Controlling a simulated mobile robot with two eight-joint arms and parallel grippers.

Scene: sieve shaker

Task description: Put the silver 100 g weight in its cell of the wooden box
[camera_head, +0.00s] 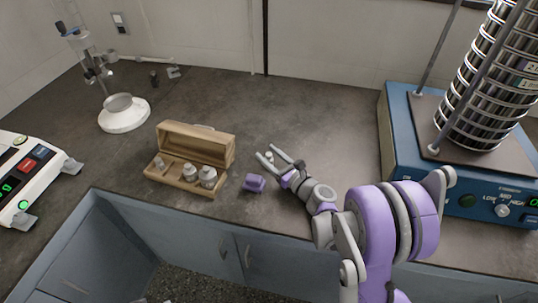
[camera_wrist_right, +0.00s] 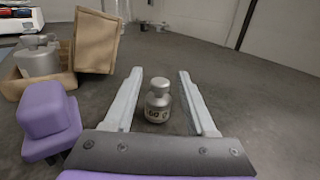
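The silver weight (camera_wrist_right: 157,102) stands upright on the counter, with dark markings on its side. It sits between the two fingers of my right gripper (camera_wrist_right: 160,73), with a gap on each side. In the head view the weight (camera_head: 268,156) is small between the fingertips of the right gripper (camera_head: 266,152), which is open and low over the counter. The wooden box (camera_head: 178,180) stands open to the left, its lid raised at the back, with several silver weights in its front row. It also shows at the left of the wrist view (camera_wrist_right: 97,40). My left gripper is not visible.
A purple block (camera_head: 254,182) lies between box and gripper; I cannot tell whether it is part of me. The blue sieve shaker (camera_head: 400,140) stands right, a white balance (camera_head: 30,175) left, and a white round-based stand (camera_head: 124,118) behind. The counter behind the gripper is clear.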

